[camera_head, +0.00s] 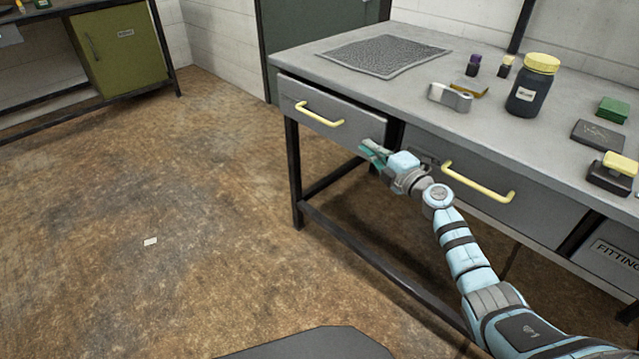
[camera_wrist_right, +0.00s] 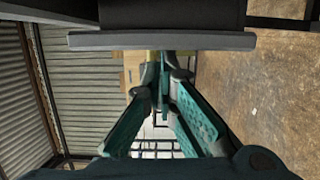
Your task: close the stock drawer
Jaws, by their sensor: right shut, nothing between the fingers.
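A grey drawer (camera_head: 335,128) with a yellow bar handle (camera_head: 320,114) sits at the left end of the workbench. Its front stands out a little from the bench, with a dark gap at its right side. A second grey drawer (camera_head: 540,205) with a yellow handle (camera_head: 478,182) is to its right. I cannot read which one is the stock drawer. My right gripper (camera_head: 371,152) is shut and empty, at the left drawer's lower right corner; contact is unclear. In the right wrist view its fingertips (camera_wrist_right: 161,62) meet beside a grey panel edge (camera_wrist_right: 160,41). My left gripper is not in view.
The workbench top (camera_head: 400,75) holds a dark mat (camera_head: 385,55), a yellow-lidded jar (camera_head: 533,85) and several small items. A bin labelled FITTING (camera_head: 612,255) is below at right. An olive cabinet (camera_head: 122,52) stands at far left. The floor (camera_head: 140,190) left of the bench is mostly clear.

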